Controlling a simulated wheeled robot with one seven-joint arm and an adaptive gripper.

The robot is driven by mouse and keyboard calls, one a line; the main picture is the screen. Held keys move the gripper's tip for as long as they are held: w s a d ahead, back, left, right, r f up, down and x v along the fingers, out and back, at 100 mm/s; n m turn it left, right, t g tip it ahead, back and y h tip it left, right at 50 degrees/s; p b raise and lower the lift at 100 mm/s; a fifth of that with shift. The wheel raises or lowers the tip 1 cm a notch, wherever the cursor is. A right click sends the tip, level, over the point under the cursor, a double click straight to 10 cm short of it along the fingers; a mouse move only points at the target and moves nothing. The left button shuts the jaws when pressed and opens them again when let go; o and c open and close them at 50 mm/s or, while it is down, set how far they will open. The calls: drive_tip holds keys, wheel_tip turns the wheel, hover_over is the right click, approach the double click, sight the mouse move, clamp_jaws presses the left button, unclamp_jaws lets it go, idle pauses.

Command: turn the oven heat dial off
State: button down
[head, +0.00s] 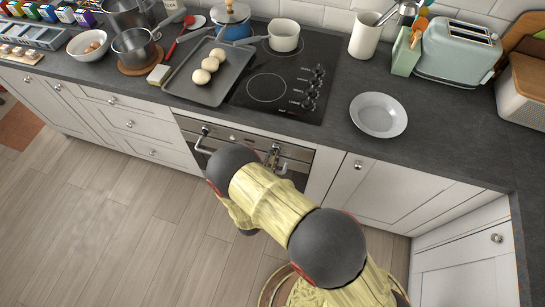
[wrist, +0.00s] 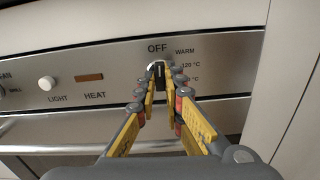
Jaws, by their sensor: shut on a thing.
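The oven heat dial (wrist: 160,77) sits on the steel panel in the wrist view, under the word OFF. My gripper (wrist: 160,70) is shut on it, with one finger on each side. The dial's dark grip stands about upright, its upper end just below OFF; the fingers hide much of its rim. WARM, 120 °C and a partly covered mark run down its right side. In the head view the oven (head: 244,136) is under the cooktop, and my arm hides the dial.
A white light knob (wrist: 47,83) and an amber display (wrist: 89,77) marked HEAT are left of the dial. The oven handle (wrist: 60,130) runs below the panel. Above, the cooktop (head: 268,88) has its own knobs, with a tray (head: 190,98) of buns and a plate (head: 378,113) nearby.

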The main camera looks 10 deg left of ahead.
drive_tip(key=shift+n, duration=0.5)
drive_tip(key=c, duration=1.9)
unclamp_jaws()
drive_tip(key=shift+s, duration=0.1)
drive_tip(key=s, duration=1.1)
drive_tip(key=shift+s+a, duration=0.4)
drive_tip(key=shift+a, duration=0.05)
